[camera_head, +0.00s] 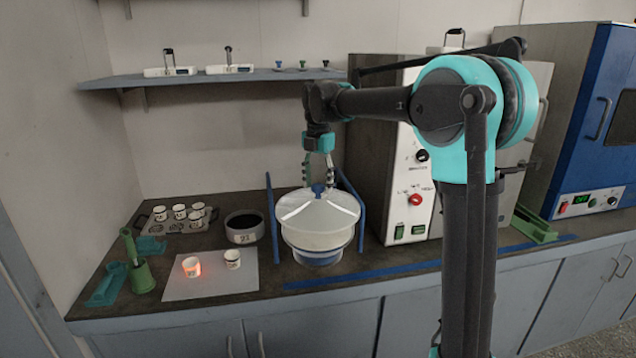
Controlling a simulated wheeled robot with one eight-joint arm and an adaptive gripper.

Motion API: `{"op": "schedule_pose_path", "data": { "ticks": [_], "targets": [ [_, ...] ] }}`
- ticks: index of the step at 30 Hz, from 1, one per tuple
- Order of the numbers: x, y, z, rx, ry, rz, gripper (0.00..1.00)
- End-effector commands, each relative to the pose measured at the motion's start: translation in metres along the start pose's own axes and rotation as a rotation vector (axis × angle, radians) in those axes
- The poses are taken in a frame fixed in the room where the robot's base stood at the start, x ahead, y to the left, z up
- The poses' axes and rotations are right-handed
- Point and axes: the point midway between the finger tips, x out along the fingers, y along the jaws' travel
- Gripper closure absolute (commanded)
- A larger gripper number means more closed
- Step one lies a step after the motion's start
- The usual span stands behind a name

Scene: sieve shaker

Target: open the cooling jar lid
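The cooling jar (318,240) is a wide whitish vessel with a blue base, on the dark counter between two blue upright bars. Its lid (335,207) is pale and translucent with a blue knob (318,188) on top, and it sits on the jar. My gripper (318,178) points down over the knob, its fingers on either side of it or just above. The fingers are small here, and I cannot tell whether they touch the knob.
A light mat (210,285) at front left bears a glowing orange crucible (192,267) and a white cup (232,259). A dark bowl (243,237) stands left of the jar. A tray of cups (160,226) is behind. A furnace (385,150) stands close on the right.

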Motion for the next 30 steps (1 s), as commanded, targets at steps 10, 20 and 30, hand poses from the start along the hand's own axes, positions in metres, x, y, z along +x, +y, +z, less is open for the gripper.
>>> {"op": "schedule_pose_path", "data": {
  "ticks": [10,20,30],
  "targets": [
    [0.000,0.000,0.000,0.000,0.000,0.000,0.93],
    [0.000,0.003,0.003,0.000,0.000,0.000,1.00],
    [-0.001,0.044,0.043,0.000,0.001,-0.001,1.00]
  ]
}}
